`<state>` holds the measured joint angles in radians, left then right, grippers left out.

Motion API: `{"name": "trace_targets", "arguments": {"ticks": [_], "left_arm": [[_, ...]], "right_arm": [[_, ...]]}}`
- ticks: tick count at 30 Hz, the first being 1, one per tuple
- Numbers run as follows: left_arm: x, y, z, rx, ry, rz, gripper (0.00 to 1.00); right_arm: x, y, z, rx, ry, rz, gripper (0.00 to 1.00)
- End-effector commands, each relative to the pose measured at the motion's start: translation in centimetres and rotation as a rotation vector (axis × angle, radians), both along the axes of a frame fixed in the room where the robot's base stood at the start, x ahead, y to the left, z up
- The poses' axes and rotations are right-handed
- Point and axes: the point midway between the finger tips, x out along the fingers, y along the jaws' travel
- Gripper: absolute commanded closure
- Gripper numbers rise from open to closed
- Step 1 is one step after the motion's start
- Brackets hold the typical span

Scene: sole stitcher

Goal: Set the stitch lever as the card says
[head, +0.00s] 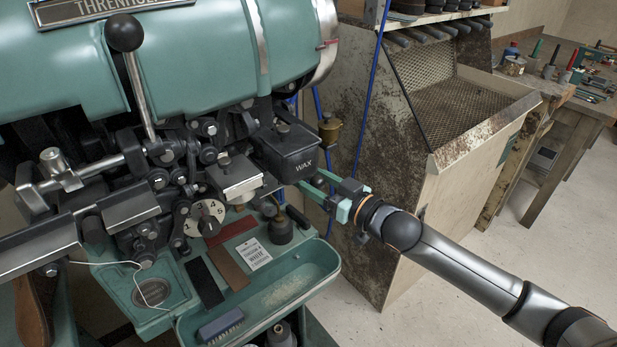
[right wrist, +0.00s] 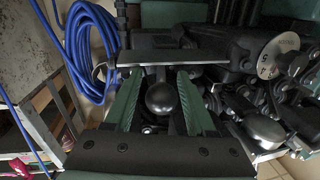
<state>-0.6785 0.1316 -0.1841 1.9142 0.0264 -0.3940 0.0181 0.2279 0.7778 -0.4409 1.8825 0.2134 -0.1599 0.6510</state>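A numbered white dial (head: 208,217) sits low on the green stitching machine, with digits such as 4 and 5 showing; it also shows in the right wrist view (right wrist: 277,55). A white printed card (head: 253,253) lies beside leather strips; its small print I cannot read surely. A long lever with a black ball knob (head: 124,32) rises at upper left. My right gripper (head: 290,192) reaches in below the WAX box. In the right wrist view its green fingers are apart, with a dark ball knob (right wrist: 160,98) between them; gaps show beside it. My left gripper is out of view.
The black WAX box (head: 290,152) is just above my right gripper. A green tray (head: 300,290) lies below, with a brush (head: 221,325) at its front. A wooden bin with mesh (head: 440,95) stands behind my right arm. Blue hose (right wrist: 90,45) hangs nearby.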

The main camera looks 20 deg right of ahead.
Motion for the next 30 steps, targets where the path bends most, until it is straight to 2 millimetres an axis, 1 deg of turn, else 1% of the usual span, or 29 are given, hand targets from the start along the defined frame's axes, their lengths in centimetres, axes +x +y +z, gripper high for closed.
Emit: {"name": "trace_targets", "arguments": {"ticks": [1,2,9,14,30], "left_arm": [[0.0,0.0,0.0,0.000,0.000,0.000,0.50],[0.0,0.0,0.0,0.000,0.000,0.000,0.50],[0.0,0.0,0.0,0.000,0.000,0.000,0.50],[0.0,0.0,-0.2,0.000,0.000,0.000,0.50],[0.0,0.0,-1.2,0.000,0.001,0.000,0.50]], "right_arm": [[0.0,0.0,0.0,0.000,-0.001,0.001,0.38],[0.0,0.0,0.1,0.000,-0.001,0.001,0.36],[-0.1,0.1,0.1,0.001,-0.003,0.002,0.36],[-0.8,-0.3,0.0,0.001,-0.001,0.002,0.36],[-7.3,-3.4,-0.1,0.001,0.003,0.002,0.36]]}}
